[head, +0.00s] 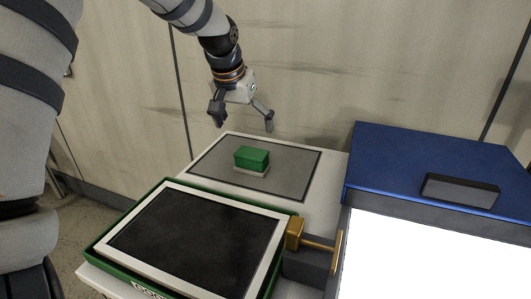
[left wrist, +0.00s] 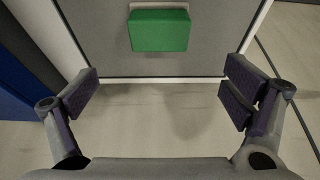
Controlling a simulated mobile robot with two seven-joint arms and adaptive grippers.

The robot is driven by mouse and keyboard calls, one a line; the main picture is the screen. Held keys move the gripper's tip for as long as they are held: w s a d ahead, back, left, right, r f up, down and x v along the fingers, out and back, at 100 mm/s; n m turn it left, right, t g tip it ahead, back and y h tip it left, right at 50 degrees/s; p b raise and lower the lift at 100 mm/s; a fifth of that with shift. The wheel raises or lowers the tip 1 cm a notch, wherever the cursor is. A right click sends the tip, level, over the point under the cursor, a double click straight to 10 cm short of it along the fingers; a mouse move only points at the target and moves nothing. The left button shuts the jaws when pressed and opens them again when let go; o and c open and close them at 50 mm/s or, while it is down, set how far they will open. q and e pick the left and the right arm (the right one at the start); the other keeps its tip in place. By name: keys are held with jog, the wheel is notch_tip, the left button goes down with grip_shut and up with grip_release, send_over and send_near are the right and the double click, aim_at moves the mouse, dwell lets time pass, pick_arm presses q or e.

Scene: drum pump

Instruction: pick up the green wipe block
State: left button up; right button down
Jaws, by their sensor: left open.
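The green wipe block (head: 252,157) sits on a thin pale base on the grey mat (head: 212,165), near the mat's middle. My left gripper (head: 241,121) is open and empty above the far edge of the mat, behind the block and apart from it. In the left wrist view the green wipe block (left wrist: 159,30) lies at the top, beyond the open fingers (left wrist: 166,95), roughly centred between them. My right gripper is not in view.
A green tray with a white frame and dark panel (head: 195,237) stands in front of the mat. A brass fitting (head: 295,233) is at its right. A blue box (head: 415,165) with a dark handle (head: 460,190) and a bright white panel (head: 435,255) fill the right. A wall stands behind.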

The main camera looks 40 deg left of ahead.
pick_arm(q)
send_over(251, 153)
jog(key=s, duration=0.2)
notch_tip(251, 153, down, 4)
jog(key=x, duration=0.2)
jog(key=b+x, duration=0.1)
jog(key=x, duration=0.4)
jog(key=shift+s+d+f+b, duration=0.2)
jog(key=shift+s+d+b, duration=0.05)
jog(key=shift+d+b, duration=0.1)
jog(key=shift+w+a+f, duration=0.1)
jog(key=shift+w+f, duration=0.05)
jog(key=shift+w, duration=0.05)
jog(key=shift+c, duration=0.9)
jog(key=c, duration=1.2)
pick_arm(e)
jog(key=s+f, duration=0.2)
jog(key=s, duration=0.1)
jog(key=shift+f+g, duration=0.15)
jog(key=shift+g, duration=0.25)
pick_arm(q)
jog(key=shift+r, duration=0.2)
jog(key=shift+c, duration=0.2)
